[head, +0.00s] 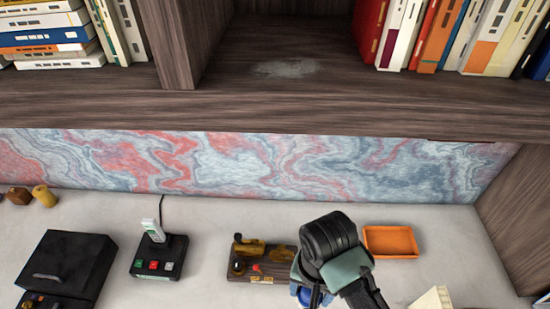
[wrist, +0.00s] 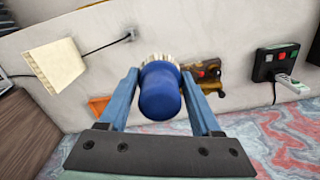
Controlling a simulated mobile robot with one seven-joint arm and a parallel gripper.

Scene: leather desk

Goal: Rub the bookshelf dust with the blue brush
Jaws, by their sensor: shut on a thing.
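The dust (head: 285,69) is a pale grey patch on the dark wooden bookshelf board (head: 120,100), in the open bay between the divider and the right-hand books. My gripper (head: 312,292) is low in the head view, over the desk and well apart from the dust. In the wrist view my gripper (wrist: 160,80) is shut on the blue brush (wrist: 160,95). Its rounded blue handle faces the camera and its pale bristles point away. In the head view my wrist hides most of the brush (head: 304,296).
Upright books (head: 440,35) stand right of the dust, and a divider (head: 188,45) stands left. The shelf's front edge overhangs a marbled panel (head: 250,160). On the desk are an orange tray (head: 390,241), a wooden board with fittings (head: 262,263), a black button box (head: 158,257) and a black case (head: 65,265).

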